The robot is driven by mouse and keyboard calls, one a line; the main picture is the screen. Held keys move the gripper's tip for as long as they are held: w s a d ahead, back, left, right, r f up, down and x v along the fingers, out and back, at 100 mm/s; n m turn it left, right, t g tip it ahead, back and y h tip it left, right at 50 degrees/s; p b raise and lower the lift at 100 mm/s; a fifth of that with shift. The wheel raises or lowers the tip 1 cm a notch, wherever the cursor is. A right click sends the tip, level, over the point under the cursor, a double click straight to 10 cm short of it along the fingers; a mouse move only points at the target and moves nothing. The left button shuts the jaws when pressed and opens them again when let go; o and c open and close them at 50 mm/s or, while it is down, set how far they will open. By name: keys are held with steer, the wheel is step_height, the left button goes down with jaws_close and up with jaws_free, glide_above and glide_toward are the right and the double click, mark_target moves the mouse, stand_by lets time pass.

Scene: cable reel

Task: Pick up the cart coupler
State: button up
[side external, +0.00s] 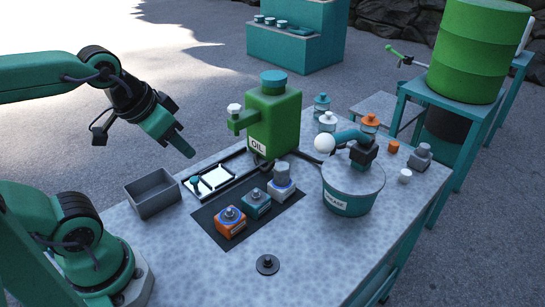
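Three blocks with round metal fittings on top stand in a row on a dark mat (212,216): an orange block (231,227), a teal block (257,205) and a grey block (281,189). A grey metal piece (421,157) stands at the table's far right. I cannot tell for sure which of these is the cart coupler. My gripper (184,147) hangs in the air above the left side of the table, left of the oil can and apart from all the pieces. Its teal fingers point down and right, and their gap is not clear.
A green oil can (281,120) stands behind the mat, beside a white framed tray (214,181). A grease tub (352,190) stands right. An empty grey bin (152,193) sits left. A black disc (267,265) lies in front; the tabletop around it is clear.

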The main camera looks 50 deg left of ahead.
steer(key=o, duration=0.6)
steer(key=m+g, duration=0.4)
steer(key=g, duration=0.1)
glide_above(282, 165)
steer(key=s, duration=0.1)
step_height(282, 165, down, 11)
steer(key=shift+w+f+g, duration=0.25)
steer(key=shift+f+g, duration=0.05)
steer(key=shift+f, duration=0.1)
steer(key=shift+w+d+f, duration=0.1)
steer(key=shift+w+f, duration=0.05)
steer(key=shift+f, duration=3.75)
steer(key=c, duration=1.2)
